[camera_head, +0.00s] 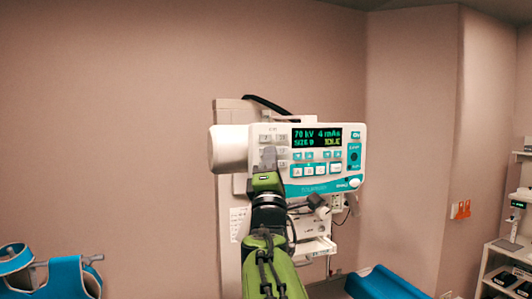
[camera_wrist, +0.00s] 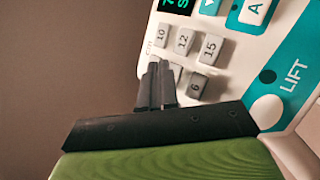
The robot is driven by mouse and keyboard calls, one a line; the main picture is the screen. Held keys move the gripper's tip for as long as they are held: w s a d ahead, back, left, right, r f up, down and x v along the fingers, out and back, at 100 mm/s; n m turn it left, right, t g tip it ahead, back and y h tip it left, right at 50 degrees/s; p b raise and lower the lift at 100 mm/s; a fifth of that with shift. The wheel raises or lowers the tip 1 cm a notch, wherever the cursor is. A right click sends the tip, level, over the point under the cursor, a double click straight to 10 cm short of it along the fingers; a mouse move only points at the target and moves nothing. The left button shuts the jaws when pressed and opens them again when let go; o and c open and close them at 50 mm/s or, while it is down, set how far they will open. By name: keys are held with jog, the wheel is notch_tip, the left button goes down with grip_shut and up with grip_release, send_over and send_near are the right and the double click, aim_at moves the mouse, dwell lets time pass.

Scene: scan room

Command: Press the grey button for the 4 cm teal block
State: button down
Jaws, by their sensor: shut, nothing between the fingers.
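The control panel (camera_head: 312,187) is white and teal. Its display (camera_head: 316,137) appears to read 70 kV, 4 mAs, SIZE 0 and IDLE. In the wrist view, grey buttons marked 10 (camera_wrist: 161,36), 12 (camera_wrist: 184,40), 15 (camera_wrist: 211,47) and 6 (camera_wrist: 198,85) show. My gripper (camera_head: 268,153) is in front of the panel's left part, over the grey button group. Its shut, empty fingers (camera_wrist: 157,72) overlap the lower row left of the 6 and hide most of what is there. I cannot tell whether they touch. I see no small teal block.
A white cylinder (camera_head: 228,149) juts out left of the panel. A blue padded surface (camera_head: 385,285) is at the bottom right, and blue aprons (camera_head: 70,275) hang at the lower left. A shelf (camera_head: 510,258) stands at the far right. The wall above is bare.

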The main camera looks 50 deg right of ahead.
jog(key=shift+w+d, duration=0.2)
jog(key=shift+w, duration=0.1)
dwell(0.4)
jog(key=shift+s+a, duration=0.1)
jog(key=shift+s, duration=0.05)
jog(key=shift+s+a+b, duration=0.35)
jog(key=shift+s+b, duration=0.25)
jog(key=shift+b, duration=0.05)
jog(key=s+b, duration=0.1)
jog(key=s+a+b, duration=0.2)
jog(key=s, duration=0.1)
jog(key=shift+s+a, duration=0.1)
jog(key=shift+a, duration=0.15)
dwell(0.6)
